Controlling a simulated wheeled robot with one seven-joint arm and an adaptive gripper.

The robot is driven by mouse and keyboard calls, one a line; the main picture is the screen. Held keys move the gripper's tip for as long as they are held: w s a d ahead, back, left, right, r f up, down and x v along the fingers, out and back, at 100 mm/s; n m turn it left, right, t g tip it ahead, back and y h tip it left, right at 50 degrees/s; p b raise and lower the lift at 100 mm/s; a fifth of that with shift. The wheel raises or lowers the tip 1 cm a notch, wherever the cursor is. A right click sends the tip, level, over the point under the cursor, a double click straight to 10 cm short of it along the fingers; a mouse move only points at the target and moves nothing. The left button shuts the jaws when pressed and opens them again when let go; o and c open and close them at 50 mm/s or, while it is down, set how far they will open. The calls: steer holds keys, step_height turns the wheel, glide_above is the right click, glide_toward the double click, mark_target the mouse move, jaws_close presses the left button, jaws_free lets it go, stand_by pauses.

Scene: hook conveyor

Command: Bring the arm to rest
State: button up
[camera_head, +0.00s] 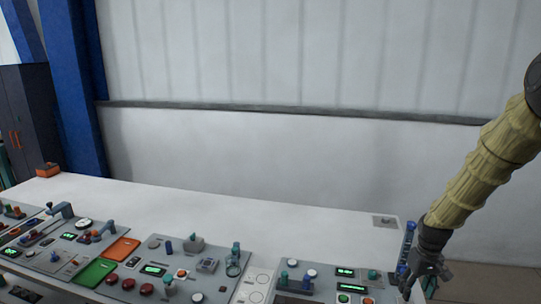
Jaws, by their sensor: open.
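My arm, in a yellow ribbed sleeve, comes in from the right edge of the head view and slopes down to the left. My gripper (424,283) hangs at its end, dark grey and pointing down at the bottom right. It is beside the right end of the control panels. Its fingers are small and dark in this view, and they stand apart. I see nothing held between them. I cannot tell if the gripper touches the panel edge or a small blue part near it.
A white table (215,205) carries grey control panels (200,245) with buttons, levers and green displays along its front. An orange box (48,169) sits at the far left. A blue column (75,90) and a white wall (290,150) stand behind.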

steer(key=s+a+f+b, duration=0.2)
steer(key=s+a+f, duration=0.25)
steer(key=f, duration=0.45)
steer(key=s+a+f+b, duration=0.3)
steer(key=s+f, duration=0.3)
steer(key=f, duration=0.2)
steer(key=s+a+f+b, duration=0.2)
steer(key=s+a+f, duration=0.25)
steer(key=f, duration=0.45)
steer(key=s+a+f+b, duration=0.2)
steer(key=s+a+f, duration=0.1)
steer(key=s, duration=0.5)
steer(key=s+a+f+b, duration=0.2)
steer(key=s+f, duration=0.4)
steer(key=s, duration=0.3)
steer(key=s+a+f+b, duration=0.2)
steer(key=s+a+f, duration=0.2)
steer(key=s, duration=0.4)
steer(key=shift+s+f+m+b, duration=0.15)
steer(key=shift+f+m+b, duration=0.1)
steer(key=shift+m+b, duration=0.15)
